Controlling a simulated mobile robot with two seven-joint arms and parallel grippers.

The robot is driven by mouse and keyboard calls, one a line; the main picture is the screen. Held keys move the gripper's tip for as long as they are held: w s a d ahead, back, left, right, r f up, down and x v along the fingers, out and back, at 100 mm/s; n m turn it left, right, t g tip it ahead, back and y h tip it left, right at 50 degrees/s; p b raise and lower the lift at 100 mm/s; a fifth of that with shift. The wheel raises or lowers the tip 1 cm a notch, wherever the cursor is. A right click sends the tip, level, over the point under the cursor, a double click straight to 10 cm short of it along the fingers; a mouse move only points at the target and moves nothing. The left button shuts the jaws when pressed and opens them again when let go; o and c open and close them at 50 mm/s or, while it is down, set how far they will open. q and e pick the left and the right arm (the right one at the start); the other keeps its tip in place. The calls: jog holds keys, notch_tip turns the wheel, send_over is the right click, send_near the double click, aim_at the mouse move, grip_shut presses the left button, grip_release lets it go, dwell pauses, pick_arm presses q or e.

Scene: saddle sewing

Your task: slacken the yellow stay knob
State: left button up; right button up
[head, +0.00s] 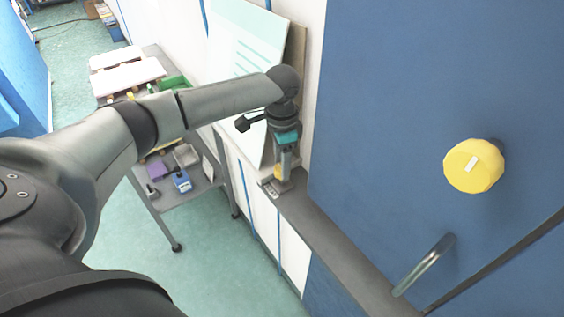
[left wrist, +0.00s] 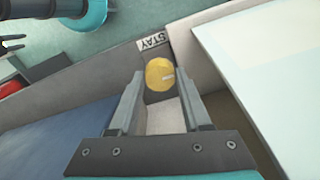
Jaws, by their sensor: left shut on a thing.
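The yellow stay knob (left wrist: 160,74) is round with a pale pointer mark. It sits beside a small plate (left wrist: 153,42) lettered STAY, on the grey ledge. My left gripper (left wrist: 159,80) is shut on it, one finger on each side. In the head view my left gripper (head: 285,160) points down at the ledge, and a little of the knob (head: 278,172) shows by its fingers.
A larger yellow knob (head: 473,166) and a metal handle (head: 425,264) are on the blue panel (head: 400,100) at right. A pale board (head: 243,40) leans behind my arm. A grey cart (head: 205,190) with several small items stands to the left.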

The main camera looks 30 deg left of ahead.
pick_arm(q)
grip_shut()
